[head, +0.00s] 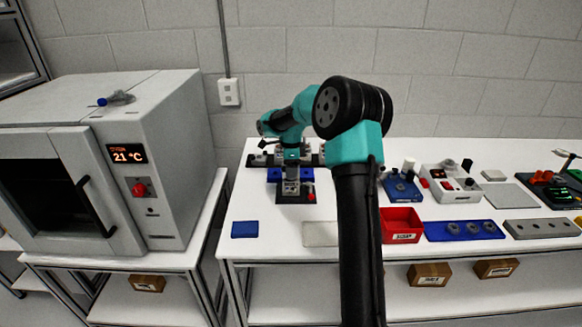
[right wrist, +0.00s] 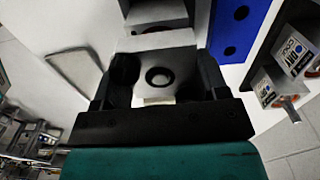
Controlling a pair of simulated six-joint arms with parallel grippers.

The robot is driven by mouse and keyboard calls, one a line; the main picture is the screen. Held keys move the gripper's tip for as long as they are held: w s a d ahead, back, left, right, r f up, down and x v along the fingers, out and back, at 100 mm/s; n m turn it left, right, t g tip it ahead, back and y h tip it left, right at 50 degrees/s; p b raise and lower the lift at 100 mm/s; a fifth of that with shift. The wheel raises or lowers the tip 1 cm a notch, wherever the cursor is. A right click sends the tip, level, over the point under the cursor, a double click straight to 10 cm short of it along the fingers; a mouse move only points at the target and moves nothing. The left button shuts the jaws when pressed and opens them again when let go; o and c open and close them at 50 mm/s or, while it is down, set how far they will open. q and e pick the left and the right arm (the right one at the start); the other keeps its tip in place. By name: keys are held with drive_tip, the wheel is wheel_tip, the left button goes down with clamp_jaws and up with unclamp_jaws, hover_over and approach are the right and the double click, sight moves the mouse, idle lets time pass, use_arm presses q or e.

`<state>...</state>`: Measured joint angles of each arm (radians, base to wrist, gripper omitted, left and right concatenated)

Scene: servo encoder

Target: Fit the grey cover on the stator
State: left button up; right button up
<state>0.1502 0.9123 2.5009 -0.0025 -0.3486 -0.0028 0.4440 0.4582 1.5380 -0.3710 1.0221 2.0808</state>
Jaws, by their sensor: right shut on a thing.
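My right gripper (head: 291,166) points down over a small black station (head: 295,198) with a red button, left of the table's middle. In the right wrist view its two dark fingers (right wrist: 163,76) are shut on a light grey square piece (right wrist: 145,88) with a dark ring around a round centre, which looks like the grey cover. In the head view the piece is small and partly hidden by the gripper. I cannot make out the stator, nor whether the piece touches anything below it. My left gripper is not in view.
A blue block with holes (head: 275,175) stands close behind the station. A blue pad (head: 245,229) and a pale plate (head: 320,234) lie at the front. A red bin (head: 401,225) and blue tray (head: 463,230) stand to the right. An oven (head: 160,165) stands left, beyond a gap.

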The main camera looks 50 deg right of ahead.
drive_tip(key=shift+f, duration=0.3)
drive_tip(key=shift+f, duration=0.35)
drive_tip(key=shift+f, duration=0.2)
drive_tip(key=o, duration=1.1)
drive_tip(key=shift+c, duration=0.2)
drive_tip(key=shift+o, duration=0.3)
drive_tip(key=shift+r, duration=0.1)
drive_tip(key=shift+r, duration=4.3)
